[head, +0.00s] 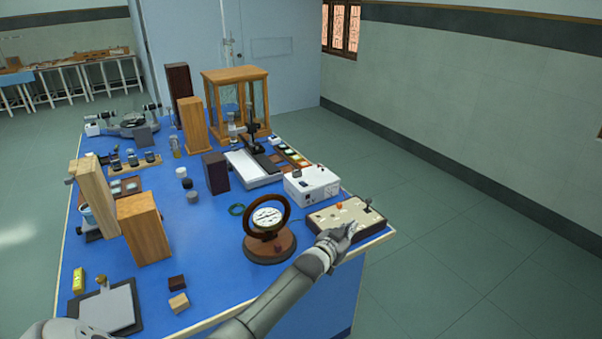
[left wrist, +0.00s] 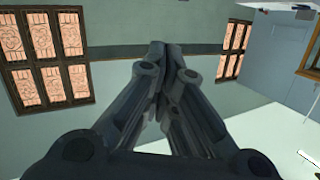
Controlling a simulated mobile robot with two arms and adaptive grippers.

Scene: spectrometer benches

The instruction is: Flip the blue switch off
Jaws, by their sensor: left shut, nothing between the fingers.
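My left gripper (head: 345,234) is at the near edge of a cream-topped, dark-sided control box (head: 325,217) at the table's right corner. In the left wrist view its fingers (left wrist: 168,52) are together, with nothing between them. The box carries a dark lever (head: 368,204) and a small orange knob (head: 339,206); the gripper hides part of its front. I cannot make out a clearly blue switch on it. A white instrument box (head: 318,187) just behind has a small bluish detail on its front, too small to identify. My right gripper is not in view.
The blue table (head: 215,275) holds a round dial in a dark ring (head: 267,216) just left of my gripper. Wooden blocks (head: 145,230) and a glass-sided case (head: 237,78) stand farther off. Open floor (head: 450,240) lies right of the table.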

